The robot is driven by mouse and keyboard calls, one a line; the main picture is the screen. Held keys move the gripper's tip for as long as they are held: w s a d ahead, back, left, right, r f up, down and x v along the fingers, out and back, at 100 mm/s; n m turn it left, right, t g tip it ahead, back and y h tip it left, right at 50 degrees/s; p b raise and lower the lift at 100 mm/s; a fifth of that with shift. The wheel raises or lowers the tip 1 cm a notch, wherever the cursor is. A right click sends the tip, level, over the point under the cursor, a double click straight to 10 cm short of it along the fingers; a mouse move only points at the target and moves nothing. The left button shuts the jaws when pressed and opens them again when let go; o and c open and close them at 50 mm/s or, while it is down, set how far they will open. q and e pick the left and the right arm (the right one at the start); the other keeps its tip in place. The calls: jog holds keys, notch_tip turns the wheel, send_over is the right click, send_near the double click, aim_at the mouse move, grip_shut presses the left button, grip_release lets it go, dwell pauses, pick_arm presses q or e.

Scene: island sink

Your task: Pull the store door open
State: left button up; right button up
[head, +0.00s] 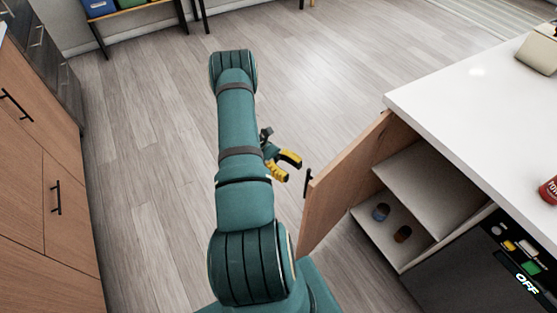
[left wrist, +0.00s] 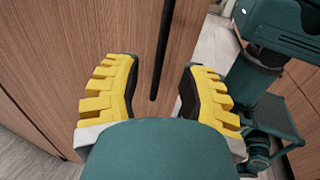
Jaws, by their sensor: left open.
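The wooden store door (head: 343,184) stands swung out from the white island, with the shelves behind it showing. Its dark bar handle (head: 307,183) is on the outer face near the free edge. My left gripper (head: 283,165), with yellow fingertips, is open just left of the handle in the head view. In the left wrist view, the door (left wrist: 100,35) fills much of the picture. The handle (left wrist: 160,55) runs between the spread fingers of my left gripper (left wrist: 160,92), which do not close on it. My right gripper is not in view.
The white countertop (head: 470,90) is at right. Wooden cabinets (head: 30,190) stand at left, with clear floor (head: 140,130) between.

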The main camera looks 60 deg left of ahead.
pick_arm(q)
jog(key=v, duration=0.6)
jog(key=shift+s+a, duration=0.1)
jog(key=shift+s, duration=0.1)
dwell(0.4)
